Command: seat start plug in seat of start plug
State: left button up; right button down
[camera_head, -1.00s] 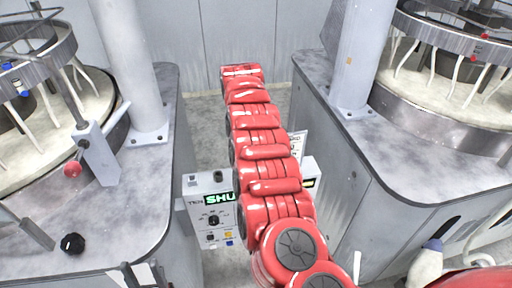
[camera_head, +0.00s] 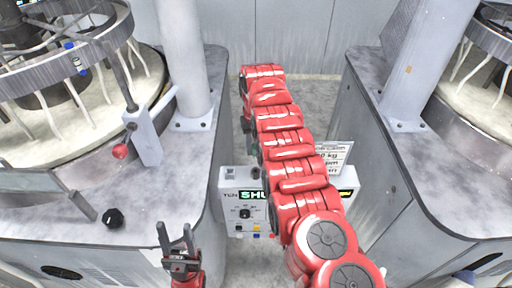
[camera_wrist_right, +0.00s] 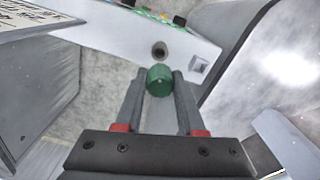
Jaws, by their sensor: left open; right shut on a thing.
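A green start plug (camera_wrist_right: 160,80) is between the fingertips of my right gripper (camera_wrist_right: 160,88) in the right wrist view, and the gripper is shut on it. Just beyond the plug is a dark round hole (camera_wrist_right: 160,50) in a pale control box (camera_wrist_right: 115,25). It looks like the plug's seat. The plug is apart from the hole in the picture; the depth gap cannot be told. In the head view the box (camera_head: 231,184) stands between two machines, partly behind my red right arm, which hides the right gripper. My left gripper (camera_head: 177,242) is open and empty at the bottom.
A grey polishing machine (camera_head: 180,215) stands left, with a black knob (camera_head: 113,218) and a red ball handle (camera_head: 119,151). Another machine (camera_head: 395,150) stands right. The box carries a lit display (camera_head: 251,196) and a dial (camera_head: 245,213). A square socket (camera_wrist_right: 199,65) is beside the hole.

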aim_at(256, 158)
jog(key=shift+f+b, duration=1.2)
jog(key=shift+f, duration=1.55)
jog(key=shift+b, duration=0.7)
jog(key=shift+f+b, duration=1)
jog(key=shift+f, duration=0.7)
jog(key=shift+c, duration=2.2)
grip_release()
